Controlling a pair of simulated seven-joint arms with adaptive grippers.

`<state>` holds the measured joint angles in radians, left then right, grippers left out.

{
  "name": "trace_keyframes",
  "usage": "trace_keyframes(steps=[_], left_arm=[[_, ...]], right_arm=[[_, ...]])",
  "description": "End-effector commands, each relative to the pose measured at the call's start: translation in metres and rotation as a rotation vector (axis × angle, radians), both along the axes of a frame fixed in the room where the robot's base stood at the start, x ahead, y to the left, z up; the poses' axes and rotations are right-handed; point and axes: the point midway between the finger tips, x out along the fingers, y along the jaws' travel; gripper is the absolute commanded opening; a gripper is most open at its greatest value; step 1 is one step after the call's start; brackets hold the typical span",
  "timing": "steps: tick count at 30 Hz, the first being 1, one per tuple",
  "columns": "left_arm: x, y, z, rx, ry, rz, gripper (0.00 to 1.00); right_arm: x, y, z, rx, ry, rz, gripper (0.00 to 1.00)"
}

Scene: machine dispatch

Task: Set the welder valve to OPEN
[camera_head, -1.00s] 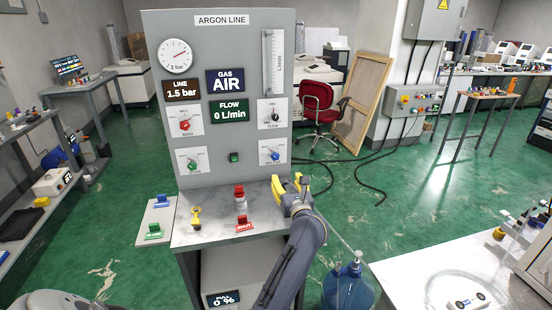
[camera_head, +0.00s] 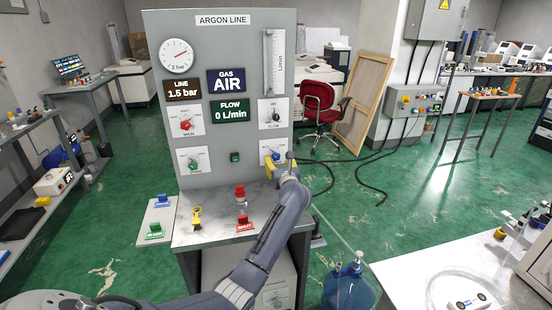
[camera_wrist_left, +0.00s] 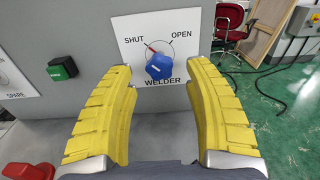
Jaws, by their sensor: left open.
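The welder valve is a blue knob (camera_wrist_left: 160,66) on a white plate labelled SHUT at upper left and OPEN at upper right, with WELDER below. Its red pointer leans up and left, towards SHUT. In the head view its plate (camera_head: 276,145) is at the lower right of the grey panel, with the knob partly behind my gripper. My left gripper (camera_head: 281,166) is open in front of it. In the wrist view the yellow fingers stand wide apart on either side of the knob, with nothing between them touching it. My right gripper is not in view.
The argon panel (camera_head: 235,60) shows LINE 1.5 bar, GAS AIR and FLOW 0 L/min. A green button (camera_wrist_left: 62,68) is left of the welder plate. A red-capped item (camera_head: 240,191) and a red tag (camera_head: 244,224) are on the shelf (camera_head: 215,232) below.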

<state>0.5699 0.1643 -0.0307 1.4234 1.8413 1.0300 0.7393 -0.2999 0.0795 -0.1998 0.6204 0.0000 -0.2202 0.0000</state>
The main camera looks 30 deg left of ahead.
Motion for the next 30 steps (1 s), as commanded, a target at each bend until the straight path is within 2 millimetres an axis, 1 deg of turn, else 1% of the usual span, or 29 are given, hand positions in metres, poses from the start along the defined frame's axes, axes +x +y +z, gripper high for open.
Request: trace_keyframes(steps=[1, 3, 9, 15, 23, 24, 26, 30], left_arm=[[0.005, 0.006, 0.001, 0.001, 0.001, 0.002, 0.52], [0.011, 0.011, 0.0, 0.001, 0.001, 0.001, 0.52], [0.021, 0.021, 0.0, 0.001, 0.001, 0.001, 0.52], [0.024, 0.025, 0.0, 0.001, 0.001, 0.0, 0.52], [0.025, 0.025, 0.0, 0.0, 0.0, 0.0, 0.52], [0.024, 0.025, 0.0, 0.0, 0.0, 0.0, 0.51], [0.024, 0.025, 0.0, 0.0, 0.0, 0.0, 0.44], [0.024, 0.025, 0.0, 0.001, 0.001, 0.0, 0.28]], right_arm=[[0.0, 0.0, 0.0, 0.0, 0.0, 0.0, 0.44], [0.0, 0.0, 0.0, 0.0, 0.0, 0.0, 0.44], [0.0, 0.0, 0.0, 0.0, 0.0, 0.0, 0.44], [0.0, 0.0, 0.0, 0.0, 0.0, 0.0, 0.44], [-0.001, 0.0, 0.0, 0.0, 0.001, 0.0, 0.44], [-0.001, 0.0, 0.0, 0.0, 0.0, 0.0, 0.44], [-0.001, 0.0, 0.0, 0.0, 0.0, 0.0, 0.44], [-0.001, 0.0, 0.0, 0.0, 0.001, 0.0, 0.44]])
